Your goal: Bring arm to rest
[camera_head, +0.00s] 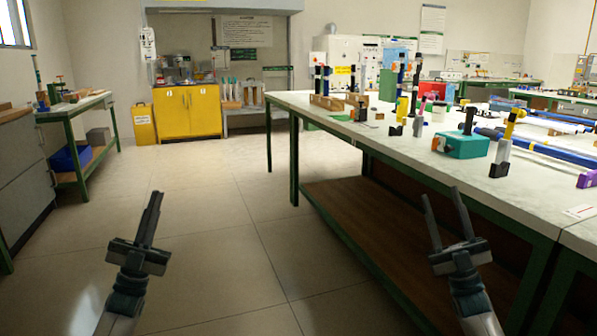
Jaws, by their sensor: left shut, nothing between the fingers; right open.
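My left gripper (153,219) is low on the left of the head view, over bare floor. Its two fingers lie together, and nothing is between them. My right gripper (443,215) is low on the right, in front of the long workbench (335,117). Its fingers stand apart with nothing between them. Both grippers point up and away from me, and neither touches the bench or anything on it.
The long bench has a green frame and a lower shelf (350,205). It carries a teal box (461,145), blue rods (550,152) and several upright tools. A yellow cabinet (188,111) stands at the back, a side table (75,107) at the left. The floor (215,215) between is clear.

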